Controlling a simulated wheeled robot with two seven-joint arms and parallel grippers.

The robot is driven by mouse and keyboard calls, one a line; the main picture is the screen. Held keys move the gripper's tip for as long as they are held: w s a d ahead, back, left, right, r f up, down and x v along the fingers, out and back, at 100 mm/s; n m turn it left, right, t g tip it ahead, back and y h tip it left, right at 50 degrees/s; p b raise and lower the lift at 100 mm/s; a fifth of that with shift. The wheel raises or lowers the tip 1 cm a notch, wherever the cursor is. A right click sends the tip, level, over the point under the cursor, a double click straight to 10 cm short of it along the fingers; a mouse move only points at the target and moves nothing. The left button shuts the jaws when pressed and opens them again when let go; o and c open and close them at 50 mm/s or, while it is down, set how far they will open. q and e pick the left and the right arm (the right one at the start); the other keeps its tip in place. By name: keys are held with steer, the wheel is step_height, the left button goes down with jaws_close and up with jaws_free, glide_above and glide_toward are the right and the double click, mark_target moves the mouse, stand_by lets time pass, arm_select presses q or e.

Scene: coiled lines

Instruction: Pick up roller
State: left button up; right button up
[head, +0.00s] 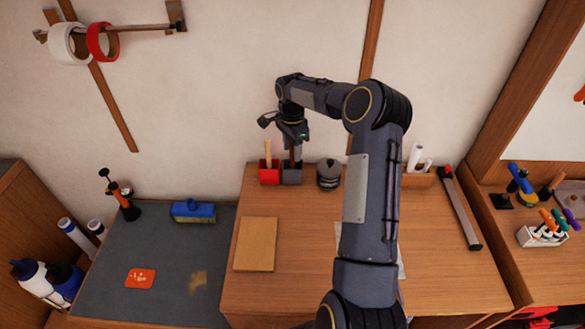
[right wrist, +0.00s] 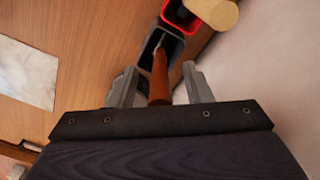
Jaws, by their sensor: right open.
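A tool with a reddish-brown handle (right wrist: 160,75) and a thin metal shaft stands in a grey cup (head: 291,177) at the back of the wooden bench. It may be the roller; its lower end is hidden in the cup. My right gripper (head: 293,142) is above this cup, pointing down. In the right wrist view its two fingers (right wrist: 160,88) are apart, one on each side of the handle, with gaps visible. The grey cup also shows in the right wrist view (right wrist: 171,46). My left gripper is not in view.
A red cup (head: 269,177) with a pale wooden handle stands close left of the grey cup. A dark lidded jar (head: 329,175) stands to its right. The wall is close behind. A tan board (head: 256,244) lies in front, and bare bench top surrounds it.

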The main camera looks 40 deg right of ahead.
steer(key=shift+f, duration=0.5)
steer(key=shift+r, duration=0.1)
jaws_close()
